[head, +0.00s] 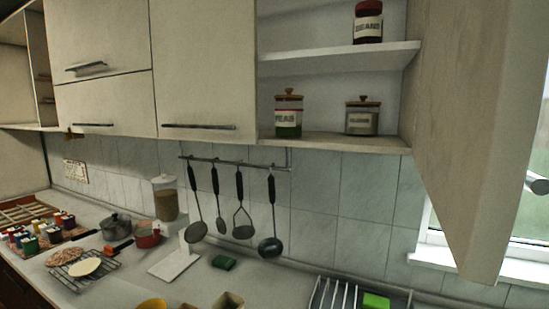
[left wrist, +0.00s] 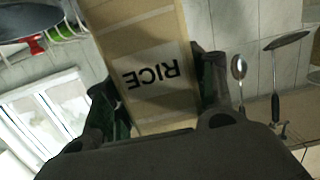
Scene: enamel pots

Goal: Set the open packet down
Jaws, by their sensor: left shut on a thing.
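A tan packet (left wrist: 140,43) with a white label reading RICE, upside down in the picture, fills the middle of the left wrist view. My left gripper (left wrist: 155,85) is shut on it, with one dark finger on each side. The packet's far end runs out of the top of that view, so its opening is hidden there. In the head view, the top of a tan open packet (head: 229,301) shows at the bottom edge; I cannot tell whether it is the same one. My right gripper is in neither view.
Utensils hang from a rail (head: 230,164). An open cabinet door (head: 470,120) juts out at right.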

